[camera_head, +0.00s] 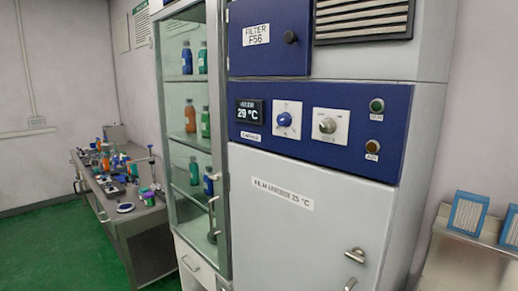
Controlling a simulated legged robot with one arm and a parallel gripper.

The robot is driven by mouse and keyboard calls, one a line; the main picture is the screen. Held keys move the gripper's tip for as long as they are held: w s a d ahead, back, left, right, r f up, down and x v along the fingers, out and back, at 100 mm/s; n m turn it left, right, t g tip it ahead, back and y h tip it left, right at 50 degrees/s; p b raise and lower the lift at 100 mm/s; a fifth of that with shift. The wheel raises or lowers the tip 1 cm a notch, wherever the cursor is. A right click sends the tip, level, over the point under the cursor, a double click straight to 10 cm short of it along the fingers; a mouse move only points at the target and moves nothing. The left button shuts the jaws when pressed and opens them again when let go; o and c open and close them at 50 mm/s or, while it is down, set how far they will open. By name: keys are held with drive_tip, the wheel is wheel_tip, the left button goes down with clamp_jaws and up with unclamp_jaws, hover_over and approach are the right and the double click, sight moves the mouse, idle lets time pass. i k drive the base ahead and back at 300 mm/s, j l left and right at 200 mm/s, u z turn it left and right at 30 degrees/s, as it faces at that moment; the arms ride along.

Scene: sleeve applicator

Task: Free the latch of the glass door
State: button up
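The glass door (187,96) is on a tall, narrow cabinet left of the middle. It appears closed, and shelves with several bottles show through the pane. Small metal fittings (213,202) sit low on the door's right edge, one above the other. I cannot tell which of them is the latch or what position it is in. My gripper is not in view.
A white and blue machine (310,215) stands right beside the cabinet, with knobs, buttons and a metal door handle (355,255). A cluttered bench (140,217) is at the left. Green floor (55,255) is clear at lower left. A ledge with blue-framed panels (467,213) is at right.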

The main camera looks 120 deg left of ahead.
sight(216, 177)
drive_tip(key=j+u, duration=0.1)
drive_tip(key=u, duration=4.4)
drive_tip(key=i+l, duration=0.3)
drive_tip(key=i, duration=0.2)
drive_tip(key=i+l, duration=0.3)
drive_tip(key=i, duration=0.15)
